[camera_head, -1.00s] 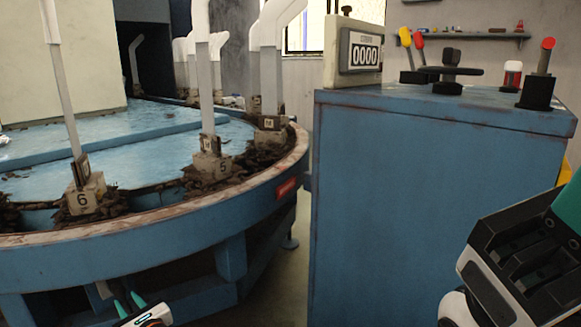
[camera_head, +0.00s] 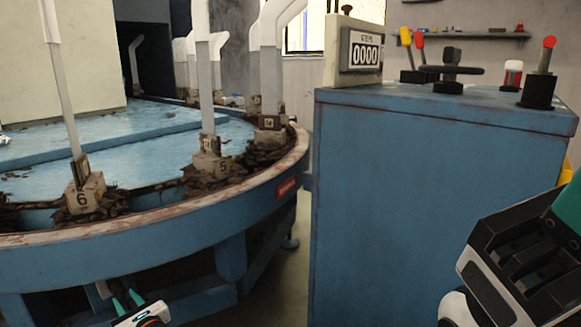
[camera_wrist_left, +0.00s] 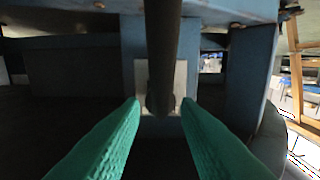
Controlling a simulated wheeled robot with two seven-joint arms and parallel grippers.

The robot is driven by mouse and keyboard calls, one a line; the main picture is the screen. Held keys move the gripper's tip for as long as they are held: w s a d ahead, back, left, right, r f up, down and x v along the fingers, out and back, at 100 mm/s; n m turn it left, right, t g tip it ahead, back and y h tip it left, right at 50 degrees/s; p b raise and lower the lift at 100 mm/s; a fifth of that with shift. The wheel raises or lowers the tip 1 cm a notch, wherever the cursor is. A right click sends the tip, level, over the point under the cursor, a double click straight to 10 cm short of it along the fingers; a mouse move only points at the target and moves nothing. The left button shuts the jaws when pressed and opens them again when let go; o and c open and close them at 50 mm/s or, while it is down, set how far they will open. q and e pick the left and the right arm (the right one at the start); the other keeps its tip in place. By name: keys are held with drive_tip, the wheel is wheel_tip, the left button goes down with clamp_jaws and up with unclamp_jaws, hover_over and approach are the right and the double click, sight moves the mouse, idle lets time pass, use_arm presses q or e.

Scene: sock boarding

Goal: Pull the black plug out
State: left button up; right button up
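The black plug (camera_wrist_left: 162,95) shows in the left wrist view as a dark rounded shape hanging from the top middle, in front of a pale plate (camera_wrist_left: 181,75) on a blue post. My left gripper (camera_wrist_left: 161,103) has its two green fingers apart, one on each side of the plug's lower end, with small gaps showing. In the head view my left gripper (camera_head: 128,300) is low beneath the round table's rim. The plug cannot be made out there. My right gripper's body (camera_head: 525,262) shows at the lower right; its fingertips are out of frame.
The blue round table (camera_head: 140,242) with numbered posts stands above my left gripper. A blue cabinet (camera_head: 425,205) with a counter reading 0000 (camera_head: 360,52), levers and a black handle (camera_head: 450,72) stands at the right. A floor gap lies between them.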

sight(121, 294)
use_arm(q)
drive_tip(key=shift+b+x, duration=1.15)
drive_tip(key=shift+x, duration=2.1)
drive_tip(key=shift+s+d, duration=0.1)
drive_tip(key=shift+s, duration=0.1)
drive_tip(key=shift+c, duration=1.4)
drive_tip(key=o, duration=0.4)
drive_tip(key=shift+o, duration=0.2)
drive_tip(key=shift+p+v, duration=1.35)
drive_tip(key=shift+v, duration=2.65)
drive_tip(key=shift+d+f, duration=0.1)
drive_tip(key=shift+f, duration=0.05)
